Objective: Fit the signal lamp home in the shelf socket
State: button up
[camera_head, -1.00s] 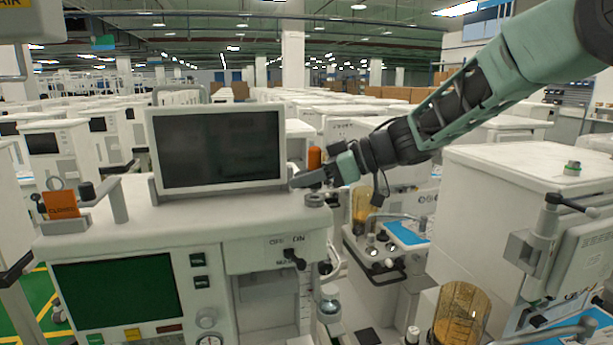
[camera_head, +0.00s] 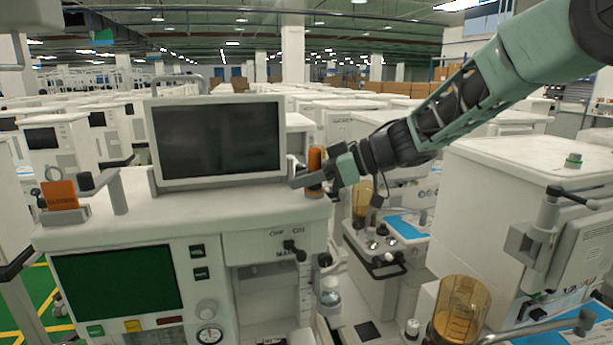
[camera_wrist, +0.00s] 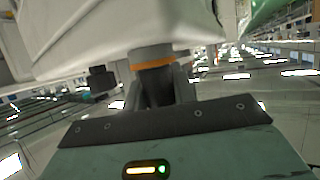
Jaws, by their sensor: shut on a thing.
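The signal lamp (camera_head: 315,160) is an orange cylinder, upright at the right front corner of the near cart's top shelf (camera_head: 220,212). My gripper (camera_head: 309,180) is shut around its lower part from the right. In the wrist view, my dark fingers (camera_wrist: 163,88) close on the lamp, whose orange band (camera_wrist: 150,66) shows just past them, beside a grey ring and the white cart. The lamp's lower end is at the shelf corner where the socket is. The gripper and lamp hide the socket in the head view, so I cannot tell how deeply the lamp sits.
A monitor (camera_head: 217,140) stands just left of the lamp. An orange card (camera_head: 61,194) is at the cart's left end. Another white cart (camera_head: 510,185) is at right, with an amber canister (camera_head: 460,308) in front. Rows of carts fill the background.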

jog(key=o, duration=1.1)
jog(key=shift+f, duration=0.1)
jog(key=shift+c, duration=0.2)
jog(key=b+v, duration=0.5)
jog(key=v, duration=1.2)
jog(key=shift+d, duration=0.2)
